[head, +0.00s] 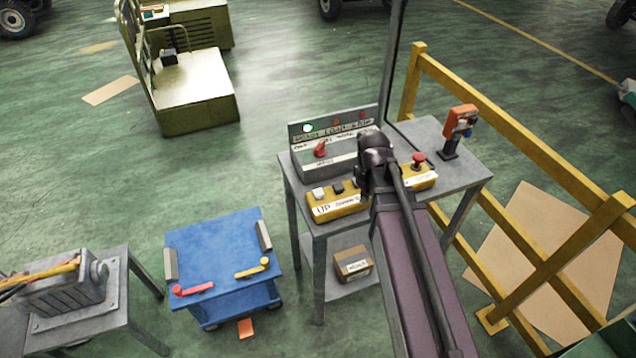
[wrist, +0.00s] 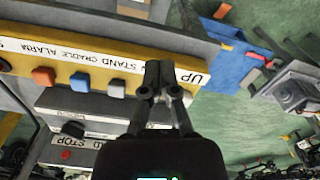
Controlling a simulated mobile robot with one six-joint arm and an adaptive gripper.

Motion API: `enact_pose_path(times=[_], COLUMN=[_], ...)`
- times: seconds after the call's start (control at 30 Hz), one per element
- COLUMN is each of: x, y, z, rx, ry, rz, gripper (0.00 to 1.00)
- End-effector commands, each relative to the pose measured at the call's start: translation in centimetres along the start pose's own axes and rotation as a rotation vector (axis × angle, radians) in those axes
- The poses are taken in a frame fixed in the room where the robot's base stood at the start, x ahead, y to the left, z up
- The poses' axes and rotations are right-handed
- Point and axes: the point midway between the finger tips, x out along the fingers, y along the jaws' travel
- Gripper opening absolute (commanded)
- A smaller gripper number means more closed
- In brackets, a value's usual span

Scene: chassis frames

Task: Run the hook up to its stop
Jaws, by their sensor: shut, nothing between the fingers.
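A yellow button box (head: 352,207) sits on the grey table's front edge. A whitish button (head: 320,192) and a dark button (head: 338,186) show at its left end, above the label "UP". In the wrist view the same box (wrist: 62,73) shows orange, blue and pale buttons, with labels STAND, CRADLE, ALARM and UP. My gripper (wrist: 160,88) is shut and empty, its tips overlapping the box near the UP label; whether they touch is unclear. Its fingers hide the button there. No hook is visible.
A grey panel (head: 345,160) with a red selector (head: 320,149) and a lit green lamp (head: 308,128) stands behind. A red stop button (head: 418,160) and an orange handset (head: 460,122) are right. A blue cart (head: 215,250) stands left, yellow railing (head: 520,145) right.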

Motion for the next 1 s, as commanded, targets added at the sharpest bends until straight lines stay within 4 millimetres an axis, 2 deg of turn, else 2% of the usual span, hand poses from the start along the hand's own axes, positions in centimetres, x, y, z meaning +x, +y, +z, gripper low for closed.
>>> enact_pose_path(times=[0.03,0.7,1.0], x=[-0.8,-5.9,-7.2], y=[0.0,-2.6,-3.9], z=[-1.2,-12.0,-15.1], rx=[-0.062,-0.945,-1.216], ry=[0.0,0.001,0.001], rz=[0.0,0.0,0.0], gripper=[0.0,0.0,0.0])
